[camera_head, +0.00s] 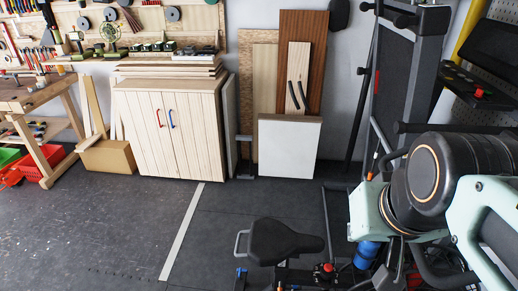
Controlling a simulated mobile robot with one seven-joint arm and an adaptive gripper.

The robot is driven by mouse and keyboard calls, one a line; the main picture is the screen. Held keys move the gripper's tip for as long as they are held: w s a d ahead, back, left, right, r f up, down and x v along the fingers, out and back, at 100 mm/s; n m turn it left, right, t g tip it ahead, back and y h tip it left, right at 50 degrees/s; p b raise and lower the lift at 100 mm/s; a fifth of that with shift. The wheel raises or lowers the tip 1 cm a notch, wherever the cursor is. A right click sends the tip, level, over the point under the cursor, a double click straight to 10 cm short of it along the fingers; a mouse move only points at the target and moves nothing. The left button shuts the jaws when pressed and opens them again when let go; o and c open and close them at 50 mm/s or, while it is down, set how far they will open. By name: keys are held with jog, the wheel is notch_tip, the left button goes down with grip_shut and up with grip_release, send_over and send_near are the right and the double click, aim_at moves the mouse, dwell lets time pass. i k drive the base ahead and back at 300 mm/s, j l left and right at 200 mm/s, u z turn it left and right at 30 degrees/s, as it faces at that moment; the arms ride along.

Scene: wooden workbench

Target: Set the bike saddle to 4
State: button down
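The black bike saddle (280,241) is at the bottom centre of the head view, with its nose pointing right. It sits above a dark exercise bike frame (300,275) that is cut off by the bottom edge. A red knob (327,268) shows just below the saddle's nose. A blue bottle (366,254) is to its right. No numbers of a saddle scale can be read. My arm's large pale green and black links fill the lower right and cover part of the bike. I cannot see my gripper.
A wooden cabinet (172,130) and leaning boards stand along the back wall. A workbench (40,95) with red and green bins is at the left. A treadmill-like machine (405,80) stands upright behind my arm. The dark floor (100,230) left of the saddle is clear.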

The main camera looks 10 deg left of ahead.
aim_at(270, 242)
jog(key=k+j, duration=0.1)
jog(key=j, duration=0.55)
jog(key=k+j, duration=0.1)
jog(key=j, duration=0.5)
